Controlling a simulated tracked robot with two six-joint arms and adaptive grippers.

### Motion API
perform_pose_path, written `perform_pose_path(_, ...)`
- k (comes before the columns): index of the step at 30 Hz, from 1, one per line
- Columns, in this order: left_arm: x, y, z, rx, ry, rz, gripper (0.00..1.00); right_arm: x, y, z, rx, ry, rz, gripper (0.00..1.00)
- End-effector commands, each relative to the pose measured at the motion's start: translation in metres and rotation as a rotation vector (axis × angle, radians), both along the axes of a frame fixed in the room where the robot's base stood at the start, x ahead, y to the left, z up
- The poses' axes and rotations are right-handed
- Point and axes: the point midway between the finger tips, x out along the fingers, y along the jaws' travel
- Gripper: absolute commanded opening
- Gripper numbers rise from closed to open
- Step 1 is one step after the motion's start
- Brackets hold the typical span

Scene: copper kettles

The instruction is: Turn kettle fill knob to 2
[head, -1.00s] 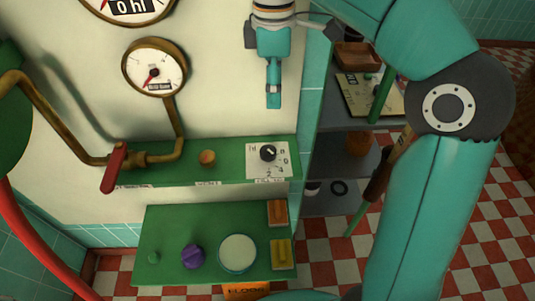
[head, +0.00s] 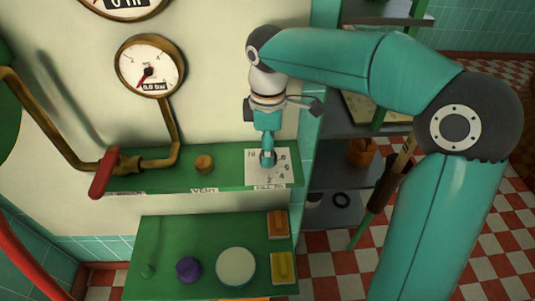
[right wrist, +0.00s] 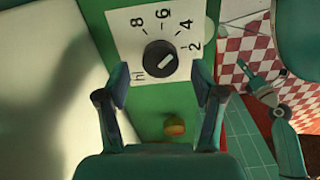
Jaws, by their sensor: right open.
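The black fill knob (right wrist: 160,57) sits on a white dial plate (right wrist: 125,20) marked hl, 8, 6, 4 and 2. It has a pale diagonal mark, but I cannot tell which end points. In the head view the dial plate (head: 284,168) is on the green panel, and the knob is mostly hidden by my right gripper (head: 268,158). In the right wrist view my right gripper (right wrist: 161,85) is open and empty, its fingers on either side just short of the knob. A teal arm part, apparently my left gripper (right wrist: 262,92), shows small at the right; its jaws are unclear.
A brass knob (head: 204,163) and a red valve handle (head: 103,172) are left of the dial. A pressure gauge (head: 150,66) is above. A lower green shelf (head: 160,230) holds a purple knob (head: 188,269), a round pale disc (head: 236,267) and orange and yellow switches.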

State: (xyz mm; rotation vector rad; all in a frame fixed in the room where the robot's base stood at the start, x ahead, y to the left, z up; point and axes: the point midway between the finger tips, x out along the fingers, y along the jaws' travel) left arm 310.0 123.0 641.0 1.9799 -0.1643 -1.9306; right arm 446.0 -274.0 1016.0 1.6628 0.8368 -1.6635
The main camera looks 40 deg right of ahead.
Motion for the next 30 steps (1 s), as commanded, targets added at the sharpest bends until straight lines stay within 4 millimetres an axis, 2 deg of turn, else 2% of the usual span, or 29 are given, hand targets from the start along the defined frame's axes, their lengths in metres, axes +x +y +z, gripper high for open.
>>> perform_pose_path(1, 0.000, 0.000, -0.001, 0.000, 0.000, 0.000, 0.40, 0.000, 0.000, -0.008, 0.000, 0.003, 0.000, 0.67)
perform_pose_path(6, 0.000, 0.000, -0.002, 0.000, 0.000, 0.000, 0.40, 0.000, 0.000, -0.021, -0.001, 0.001, -0.001, 0.67)
perform_pose_path(16, 0.000, 0.000, -0.002, 0.000, 0.000, 0.000, 0.40, 0.000, 0.000, -0.024, -0.001, -0.001, 0.000, 0.67)
perform_pose_path(17, 0.000, 0.000, -0.002, 0.000, 0.000, 0.000, 0.40, 0.000, 0.000, -0.024, -0.001, -0.001, 0.000, 0.64)
perform_pose_path(27, 0.000, 0.000, -0.002, 0.000, 0.000, 0.000, 0.40, 0.000, 0.000, -0.024, -0.001, -0.002, 0.000, 0.07)
perform_pose_path(30, 0.000, 0.000, -0.002, 0.000, 0.000, 0.000, 0.40, 0.001, 0.000, -0.023, -0.001, -0.002, -0.001, 0.07)
